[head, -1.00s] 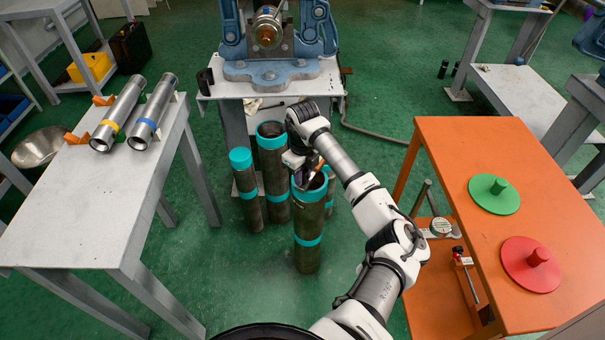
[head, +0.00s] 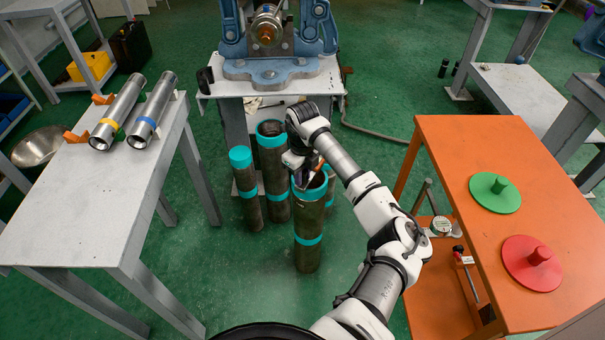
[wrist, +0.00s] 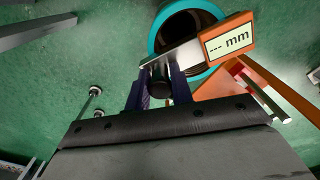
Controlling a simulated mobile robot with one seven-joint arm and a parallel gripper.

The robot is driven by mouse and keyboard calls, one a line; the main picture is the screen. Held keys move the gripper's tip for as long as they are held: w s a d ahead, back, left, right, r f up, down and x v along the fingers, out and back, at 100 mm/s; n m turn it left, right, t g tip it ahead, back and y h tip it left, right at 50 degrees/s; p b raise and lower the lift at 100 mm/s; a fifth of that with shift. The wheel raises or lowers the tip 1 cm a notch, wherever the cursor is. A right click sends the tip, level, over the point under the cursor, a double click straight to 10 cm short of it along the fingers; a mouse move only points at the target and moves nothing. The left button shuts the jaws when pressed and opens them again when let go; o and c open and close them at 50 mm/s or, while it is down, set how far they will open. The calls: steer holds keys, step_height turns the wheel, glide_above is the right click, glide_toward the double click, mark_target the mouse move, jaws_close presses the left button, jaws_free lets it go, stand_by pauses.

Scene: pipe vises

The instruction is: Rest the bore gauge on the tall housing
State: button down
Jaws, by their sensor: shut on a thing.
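The bore gauge (wrist: 228,40) has an orange display reading "--- mm" and a metal bar. My gripper (wrist: 159,90) is shut on its dark grip in the wrist view. The gauge lies across the teal-rimmed mouth of a tall dark housing (wrist: 155,42), as seen from above; I cannot tell whether it touches the rim. In the head view my gripper (head: 303,172) is at the mouth of the front housing (head: 308,235), which stands upright on the floor. A bit of the orange gauge shows there; the arm hides the rest.
Other teal-banded housings (head: 272,165) stand close behind and left. A grey table (head: 90,210) holds two steel tubes. An orange table (head: 450,160) carries green and red lids, with instruments on its lower shelf. A vise bench (head: 320,80) stands behind.

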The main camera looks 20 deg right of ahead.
steer(key=shift+f, duration=0.1)
steer(key=c, duration=1.1)
jaws_free()
steer(key=shift+c, duration=0.2)
steer(key=shift+r+p, duration=2.15)
steer(key=shift+r, duration=1.4)
